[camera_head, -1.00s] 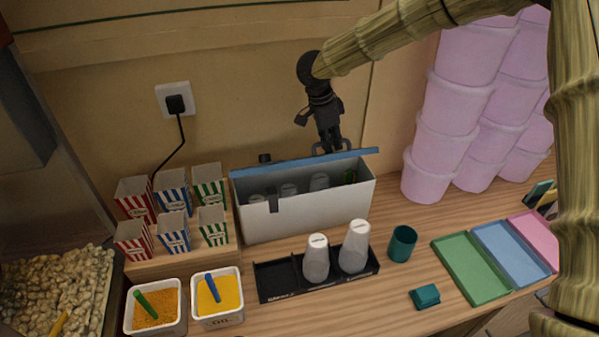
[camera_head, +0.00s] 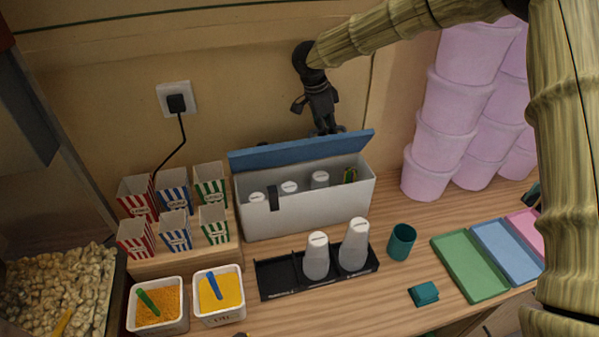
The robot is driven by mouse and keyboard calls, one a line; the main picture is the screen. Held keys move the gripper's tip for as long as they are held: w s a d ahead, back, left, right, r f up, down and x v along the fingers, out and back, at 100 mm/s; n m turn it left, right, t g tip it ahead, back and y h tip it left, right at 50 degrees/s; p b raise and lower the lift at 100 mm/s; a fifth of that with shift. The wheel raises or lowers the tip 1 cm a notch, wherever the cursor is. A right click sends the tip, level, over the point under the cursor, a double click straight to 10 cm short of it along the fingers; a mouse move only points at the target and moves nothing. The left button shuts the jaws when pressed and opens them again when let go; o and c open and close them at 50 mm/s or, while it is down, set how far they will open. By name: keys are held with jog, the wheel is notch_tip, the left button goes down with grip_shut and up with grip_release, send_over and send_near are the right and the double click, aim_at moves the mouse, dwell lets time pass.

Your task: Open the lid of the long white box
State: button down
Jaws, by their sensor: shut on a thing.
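The long white box (camera_head: 318,211) stands against the wall on the wooden counter. Its blue lid (camera_head: 300,150) is raised and tilted back along the rear edge, its blue face toward me.
A black tray (camera_head: 277,279) with two white shakers stands in front of the box. Striped cartons (camera_head: 174,191) stand left, beside two tubs of orange and yellow powder. A teal cup (camera_head: 402,241) and stacked pink buckets (camera_head: 445,115) are at right. The wall is close behind.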

jog(key=shift+w, duration=0.35)
jog(key=shift+w+a, duration=0.1)
jog(key=shift+w+a+f, duration=0.1)
jog(key=shift+w+a, duration=0.05)
jog(key=shift+w, duration=0.95)
jog(key=c, duration=1.3)
grip_release()
jog(key=shift+r, duration=3.55)
